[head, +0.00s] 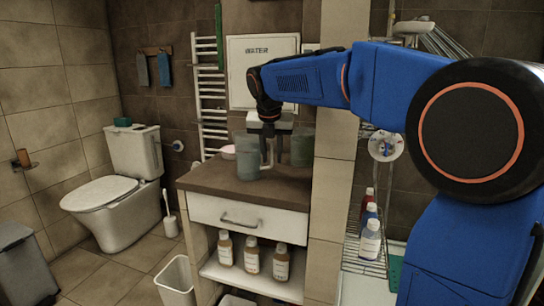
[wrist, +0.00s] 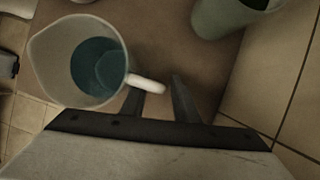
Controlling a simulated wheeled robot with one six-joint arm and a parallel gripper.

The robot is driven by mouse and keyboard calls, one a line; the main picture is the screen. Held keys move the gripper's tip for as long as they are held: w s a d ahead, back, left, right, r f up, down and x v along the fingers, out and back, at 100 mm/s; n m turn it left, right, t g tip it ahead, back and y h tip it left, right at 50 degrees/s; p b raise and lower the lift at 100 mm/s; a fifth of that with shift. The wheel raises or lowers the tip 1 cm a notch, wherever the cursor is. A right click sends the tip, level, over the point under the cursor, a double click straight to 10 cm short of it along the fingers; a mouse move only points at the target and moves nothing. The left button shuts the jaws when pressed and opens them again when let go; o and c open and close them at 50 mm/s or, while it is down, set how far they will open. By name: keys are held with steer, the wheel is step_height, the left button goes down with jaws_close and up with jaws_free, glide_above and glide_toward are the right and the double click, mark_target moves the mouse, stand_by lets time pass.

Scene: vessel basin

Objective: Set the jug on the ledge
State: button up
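The jug (head: 246,160) is a grey-green translucent vessel standing upright on the brown counter top (head: 215,180). In the wrist view the jug (wrist: 45,62) is seen from above, with blue-green inside and its pale handle (wrist: 148,84) pointing toward my gripper. My gripper (head: 268,155) points down beside the jug on its handle side. In the wrist view the two fingers of my gripper (wrist: 157,88) are apart, with the handle's end at their tips. Whether they touch the handle cannot be told. Which surface is the ledge is not clear.
A second greenish vessel (head: 303,148) stands right of my gripper, close to the tiled pillar (head: 334,120). A drawer (head: 245,215) and shelf bottles (head: 252,255) are below. A toilet (head: 125,180) stands at left.

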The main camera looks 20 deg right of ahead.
steer(key=v, duration=1.2)
